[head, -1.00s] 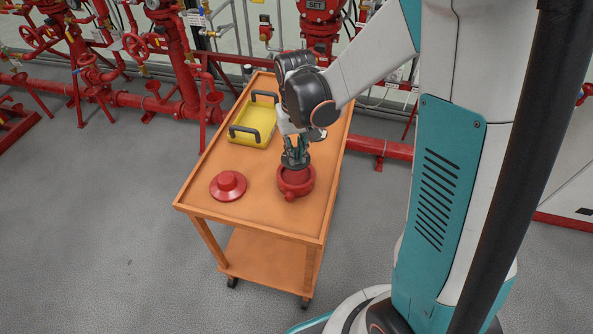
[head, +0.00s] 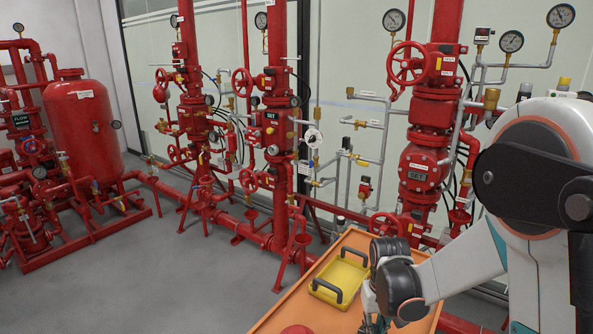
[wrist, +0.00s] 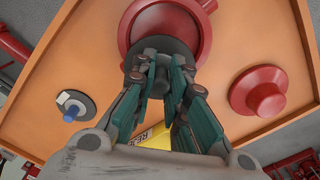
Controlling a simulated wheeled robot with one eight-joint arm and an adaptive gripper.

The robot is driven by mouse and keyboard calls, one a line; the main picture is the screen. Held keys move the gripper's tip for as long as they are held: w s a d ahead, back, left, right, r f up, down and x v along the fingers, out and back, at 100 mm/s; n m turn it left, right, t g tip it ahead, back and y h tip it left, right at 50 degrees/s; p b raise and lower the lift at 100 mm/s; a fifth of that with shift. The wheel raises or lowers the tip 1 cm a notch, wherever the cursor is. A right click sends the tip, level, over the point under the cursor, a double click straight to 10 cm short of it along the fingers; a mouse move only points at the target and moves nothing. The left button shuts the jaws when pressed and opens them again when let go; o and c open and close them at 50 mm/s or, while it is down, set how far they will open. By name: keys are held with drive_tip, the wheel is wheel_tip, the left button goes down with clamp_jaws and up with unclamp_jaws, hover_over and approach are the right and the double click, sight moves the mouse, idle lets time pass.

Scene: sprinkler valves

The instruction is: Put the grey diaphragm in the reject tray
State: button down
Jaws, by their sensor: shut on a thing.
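The grey diaphragm (wrist: 172,47) is a dark disc with a central knob, in front of the open red valve body (wrist: 135,25) in the wrist view. My gripper (wrist: 160,62) is shut on its knob. I cannot tell whether the disc is seated in the body or just above it. The yellow reject tray (head: 325,292) with two dark handles stands on the cart in the head view and looks empty. It also shows in the wrist view (wrist: 157,137), partly hidden behind my fingers. In the head view my fingers (head: 372,325) are cut off by the bottom edge.
A red flanged cover (wrist: 262,92) lies on the orange cart top (wrist: 235,45); it peeks in at the head view's bottom (head: 297,330). A second dark disc with a blue stub and white tag (wrist: 76,106) lies opposite. Red pipework (head: 275,130) stands behind the cart.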

drive_tip(key=shift+r, duration=0.1)
drive_tip(key=shift+r+p, duration=1.6)
drive_tip(key=shift+r, duration=0.85)
